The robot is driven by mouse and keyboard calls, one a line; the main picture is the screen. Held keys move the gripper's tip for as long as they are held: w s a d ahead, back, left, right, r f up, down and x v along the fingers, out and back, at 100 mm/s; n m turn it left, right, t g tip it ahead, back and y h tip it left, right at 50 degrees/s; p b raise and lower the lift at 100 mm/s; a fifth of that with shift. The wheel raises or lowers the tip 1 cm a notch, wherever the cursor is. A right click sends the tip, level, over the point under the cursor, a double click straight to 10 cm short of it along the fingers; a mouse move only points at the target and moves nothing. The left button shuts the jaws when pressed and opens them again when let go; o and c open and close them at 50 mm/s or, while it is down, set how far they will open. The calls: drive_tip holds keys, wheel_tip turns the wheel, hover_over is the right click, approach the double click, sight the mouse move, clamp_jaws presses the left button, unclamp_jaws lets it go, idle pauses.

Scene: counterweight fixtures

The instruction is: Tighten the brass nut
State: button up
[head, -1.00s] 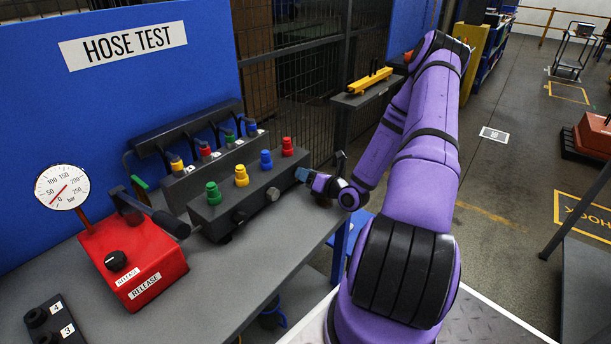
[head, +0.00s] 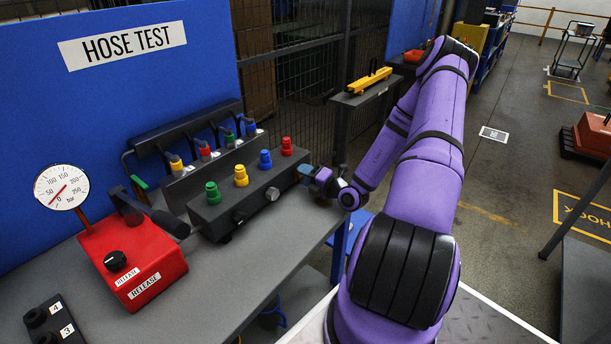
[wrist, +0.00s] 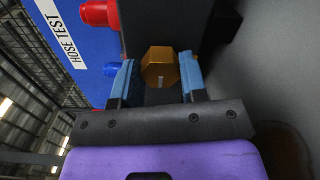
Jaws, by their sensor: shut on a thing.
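The brass nut (wrist: 159,66) is a hexagonal, gold-brown piece at the end of the dark manifold block in the wrist view. A short pale mark shows on its near face. My gripper (wrist: 159,78) is shut on it, with a blue-padded finger on each side. In the head view my gripper (head: 305,174) is at the right end of the dark manifold block (head: 246,207). The nut is hidden there.
Green, yellow, blue and red caps (head: 287,146) stand on the block. A red release box (head: 135,262) with a pressure gauge (head: 62,187) is on the left of the grey bench (head: 225,285). A small shelf with a yellow tool (head: 370,80) is behind my arm.

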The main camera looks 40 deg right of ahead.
drive_tip(key=shift+s+f, duration=0.1)
idle(0.5)
drive_tip(key=o, duration=0.9)
drive_tip(key=s, duration=0.3)
drive_tip(key=s+d, duration=0.1)
drive_tip(key=s, duration=0.6)
drive_tip(key=shift+s+d, duration=0.25)
drive_tip(key=shift+s, duration=0.05)
